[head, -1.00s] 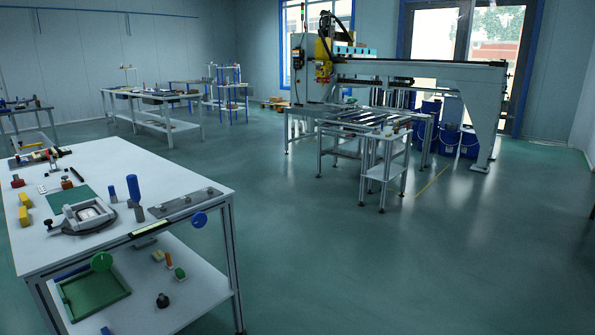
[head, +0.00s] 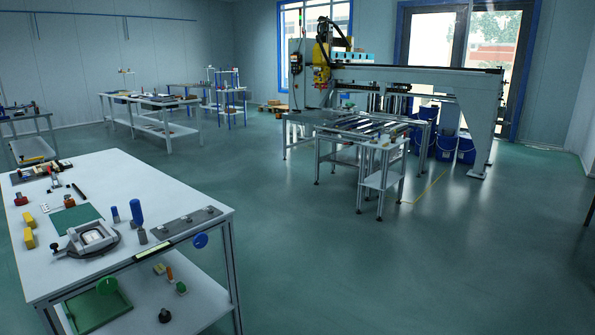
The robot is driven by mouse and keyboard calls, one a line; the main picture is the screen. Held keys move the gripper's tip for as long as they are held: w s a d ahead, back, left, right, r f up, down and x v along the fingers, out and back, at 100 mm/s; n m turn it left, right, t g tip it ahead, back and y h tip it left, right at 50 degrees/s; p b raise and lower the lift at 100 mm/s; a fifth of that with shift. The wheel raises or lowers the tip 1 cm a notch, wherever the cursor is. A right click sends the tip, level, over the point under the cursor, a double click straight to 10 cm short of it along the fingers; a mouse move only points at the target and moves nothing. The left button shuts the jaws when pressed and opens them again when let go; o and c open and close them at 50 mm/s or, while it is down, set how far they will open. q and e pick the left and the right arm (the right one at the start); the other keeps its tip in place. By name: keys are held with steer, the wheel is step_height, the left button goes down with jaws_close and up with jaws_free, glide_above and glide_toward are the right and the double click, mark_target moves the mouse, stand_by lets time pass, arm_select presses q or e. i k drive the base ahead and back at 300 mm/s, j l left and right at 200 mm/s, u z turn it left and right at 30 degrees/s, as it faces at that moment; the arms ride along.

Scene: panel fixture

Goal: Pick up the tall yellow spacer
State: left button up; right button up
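Two yellow blocks stand close together at the left edge of the white workbench (head: 150,190). The farther yellow block (head: 29,219) and the nearer yellow block (head: 29,238) look similar in size, and I cannot tell for certain which is the tall spacer. A small yellowish piece (head: 158,268) lies on the bench's lower shelf. Neither of my grippers is in view.
Beside the blocks are a green mat (head: 76,220) and a grey clamp fixture (head: 92,238). Blue cylinders (head: 136,212) and a grey perforated plate (head: 186,224) stand further right. A green tray (head: 98,308) is on the lower shelf. Open floor (head: 330,260) lies right of the bench.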

mark_target(28, 218)
steer(key=u, duration=1.85)
steer(key=i+u, duration=0.45)
steer(key=i, duration=2.65)
